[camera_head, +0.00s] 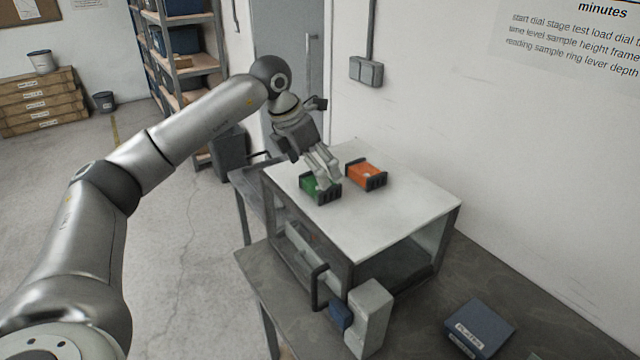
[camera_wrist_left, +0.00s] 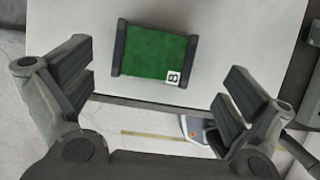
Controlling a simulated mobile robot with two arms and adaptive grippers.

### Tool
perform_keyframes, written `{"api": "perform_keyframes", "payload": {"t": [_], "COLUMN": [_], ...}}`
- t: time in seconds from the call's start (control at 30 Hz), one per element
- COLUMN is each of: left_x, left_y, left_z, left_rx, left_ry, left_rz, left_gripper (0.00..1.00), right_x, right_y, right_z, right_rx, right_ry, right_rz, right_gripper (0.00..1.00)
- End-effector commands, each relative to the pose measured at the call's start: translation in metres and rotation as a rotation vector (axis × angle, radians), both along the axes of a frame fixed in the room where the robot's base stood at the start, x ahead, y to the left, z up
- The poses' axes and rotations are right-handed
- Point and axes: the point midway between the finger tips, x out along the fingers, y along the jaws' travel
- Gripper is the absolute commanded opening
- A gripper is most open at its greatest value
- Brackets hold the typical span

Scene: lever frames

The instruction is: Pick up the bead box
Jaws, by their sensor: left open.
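A green box (camera_head: 311,190) with dark end plates sits on the white top of the frame, partly covered by my left gripper. It also shows in the left wrist view (camera_wrist_left: 155,52), with a small white label at one corner. An orange box (camera_head: 366,173) with dark ends stands to its right. I cannot read which one is the bead box. My left gripper (camera_head: 325,172) points down over the green box. In the left wrist view its fingers (camera_wrist_left: 158,80) are spread apart, with nothing between their pads; the green box lies just ahead. My right gripper is not in view.
The white top (camera_head: 370,225) is clear in front of the boxes. Below it, a lever handle (camera_head: 320,288) and a pale block (camera_head: 370,315) stick out at the front. A wall rises behind.

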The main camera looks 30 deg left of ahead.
Motion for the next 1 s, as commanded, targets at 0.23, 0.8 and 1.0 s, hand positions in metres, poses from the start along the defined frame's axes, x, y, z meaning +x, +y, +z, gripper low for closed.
{"api": "perform_keyframes", "payload": {"t": [0.23,0.8,1.0], "left_x": [0.013,0.019,0.019], "left_y": [0.0,-0.001,-0.001], "left_z": [-0.032,-0.047,-0.047], "left_rx": [-0.001,-0.001,0.0], "left_ry": [0.005,0.0,0.001], "left_rz": [-0.001,0.0,0.0], "left_gripper": [1.0,0.77,0.51], "right_x": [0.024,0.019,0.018], "right_y": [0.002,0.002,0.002], "right_z": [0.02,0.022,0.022], "right_rx": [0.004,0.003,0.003], "right_ry": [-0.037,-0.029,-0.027], "right_rz": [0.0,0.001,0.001], "right_gripper": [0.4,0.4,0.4]}}
